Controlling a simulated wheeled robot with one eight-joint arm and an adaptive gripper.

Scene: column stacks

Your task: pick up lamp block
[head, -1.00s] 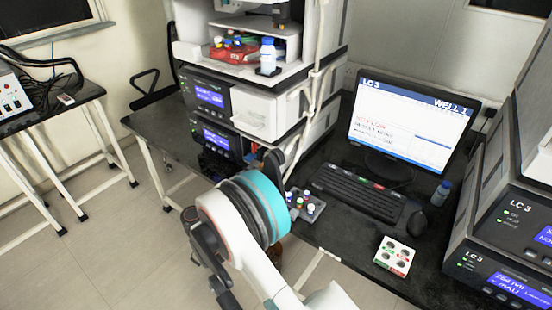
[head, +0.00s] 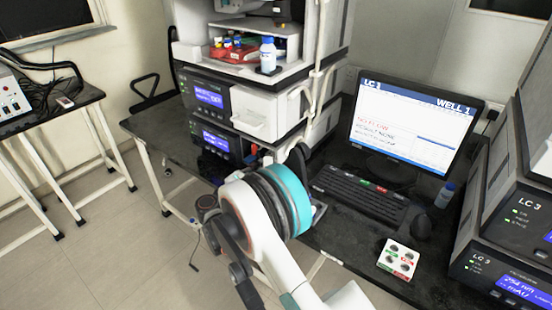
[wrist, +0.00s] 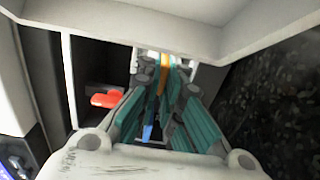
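My gripper (wrist: 163,74) shows in the wrist view with its teal-padded fingers reaching into a narrow bay between pale walls. A thin orange piece (wrist: 164,76) shows between the fingers near their tips. I cannot tell whether the fingers touch it, or whether it belongs to the lamp block. A red rounded piece (wrist: 105,100) lies to the left of the fingers, in the dark part of the bay. A small blue patch (wrist: 148,131) shows low between the fingers. In the head view my arm hides the gripper. I cannot make out the lamp block for certain.
Stacked instrument modules (head: 210,96) stand behind my arm. A keyboard (head: 358,194), monitor (head: 415,125), small blue-capped bottle (head: 444,194) and white tray with dark wells (head: 398,258) are on the black bench. More modules (head: 515,240) stand at the right.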

